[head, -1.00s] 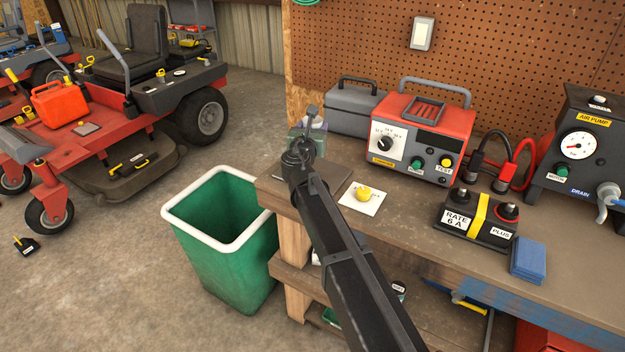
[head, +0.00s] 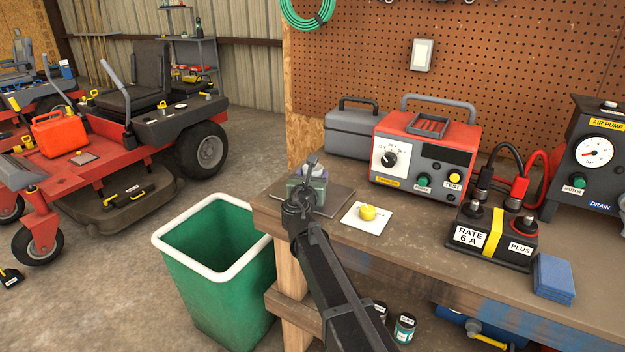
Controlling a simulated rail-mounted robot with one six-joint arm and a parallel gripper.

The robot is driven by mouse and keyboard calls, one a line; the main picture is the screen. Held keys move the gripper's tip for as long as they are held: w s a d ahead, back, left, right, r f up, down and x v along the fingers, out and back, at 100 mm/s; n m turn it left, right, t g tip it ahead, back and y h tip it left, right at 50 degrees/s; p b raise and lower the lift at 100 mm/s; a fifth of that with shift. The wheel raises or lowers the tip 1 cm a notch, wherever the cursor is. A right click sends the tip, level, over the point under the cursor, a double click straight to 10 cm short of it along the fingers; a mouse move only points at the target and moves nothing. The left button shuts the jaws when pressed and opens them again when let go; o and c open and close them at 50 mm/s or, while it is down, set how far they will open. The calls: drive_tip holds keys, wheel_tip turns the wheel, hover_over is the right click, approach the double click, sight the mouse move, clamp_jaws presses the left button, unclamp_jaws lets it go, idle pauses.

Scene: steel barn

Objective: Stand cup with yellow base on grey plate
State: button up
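My gripper (head: 312,168) is over the left end of the workbench, seen from behind my arm. A greenish, see-through cup (head: 319,183) shows at the gripper, partly hidden by it. It has kept its place at the gripper, so the gripper appears shut on it, though the finger contact is hidden. No yellow base can be made out on it. The grey plate (head: 338,201) is a flat dark square on the bench. The cup appears right above or on it; I cannot tell whether they touch.
A white card with a yellow knob (head: 367,212) lies right of the plate. A grey toolbox (head: 350,135) and red charger (head: 425,155) stand behind. A black battery (head: 495,240) and blue sponge (head: 553,276) are farther right. A green bin (head: 225,285) stands left of the bench.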

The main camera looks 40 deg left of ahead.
drive_tip(key=o, duration=0.3)
drive_tip(key=shift+r, duration=0.2)
drive_tip(key=v, duration=1.2)
drive_tip(key=shift+d, duration=0.1)
